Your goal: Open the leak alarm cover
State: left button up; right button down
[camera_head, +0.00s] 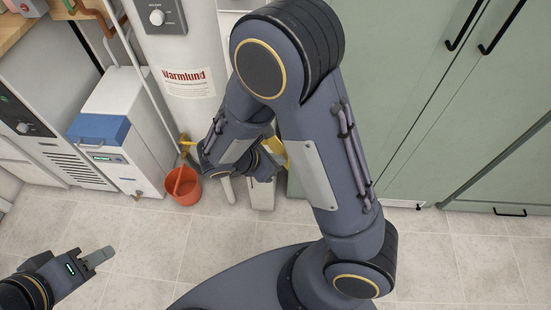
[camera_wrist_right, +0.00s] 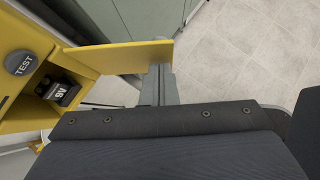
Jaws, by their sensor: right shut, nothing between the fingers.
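The yellow leak alarm (camera_wrist_right: 28,100) is at the left of the right wrist view, with a grey TEST button (camera_wrist_right: 21,62). Its battery compartment is exposed, with a dark 9V battery (camera_wrist_right: 64,93) inside. The yellow cover (camera_wrist_right: 115,57) stands swung out from the box. My right gripper (camera_wrist_right: 160,82) is shut and empty beside the cover's outer end; I cannot tell whether they touch. In the head view my right arm hides most of the alarm, and yellow parts (camera_head: 186,146) show beside the wrist. My left gripper (camera_head: 98,259) is low at the left, away from the alarm.
A white tank (camera_head: 188,60) labelled Warmlund stands behind my right arm. An orange bucket (camera_head: 183,187) and a white unit with a blue top (camera_head: 99,129) stand left of it. Green cabinets (camera_head: 420,100) fill the right. The tiled floor (camera_head: 130,245) in front is clear.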

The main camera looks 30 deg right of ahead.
pick_arm(q)
jog(key=shift+d+f+b, duration=0.25)
jog(key=shift+f+b, duration=0.15)
jog(key=shift+f, duration=0.05)
pick_arm(e)
jog(key=shift+d+n+t, duration=0.4)
jog(key=shift+d+n, duration=0.1)
jog(key=shift+d, duration=0.5)
jog(key=shift+d+n+t, duration=0.4)
jog(key=shift+d+n, duration=0.1)
jog(key=shift+d, duration=0.6)
jog(key=shift+w, duration=0.1)
